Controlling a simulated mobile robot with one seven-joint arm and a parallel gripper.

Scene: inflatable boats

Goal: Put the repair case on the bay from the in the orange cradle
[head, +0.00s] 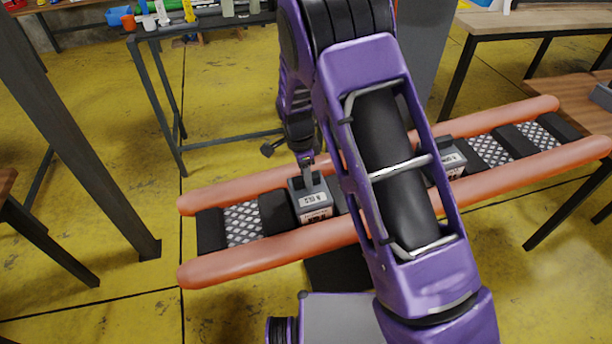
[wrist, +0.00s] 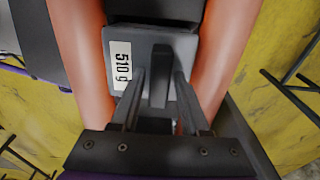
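The orange cradle (head: 240,262) is two long orange tubes with black pads and metal-plate bays between them. A grey case (head: 312,200) with a white label sits between the tubes left of my arm. A second grey case (head: 452,160) sits right of my arm, partly hidden by it. I cannot tell by the head-view labels which is the repair case. In the wrist view the near case (wrist: 190,45) has a label reading "510 g" and a dark raised handle (wrist: 161,75). My gripper (wrist: 160,82) has its fingers on either side of this handle, with small gaps showing.
Bare plate bays show at the left (head: 242,224) and right (head: 490,151) of the cradle. A table with bottles and tools (head: 160,30) stands behind at left. Wooden tables (head: 540,22) stand at right. A dark post (head: 75,120) rises at left.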

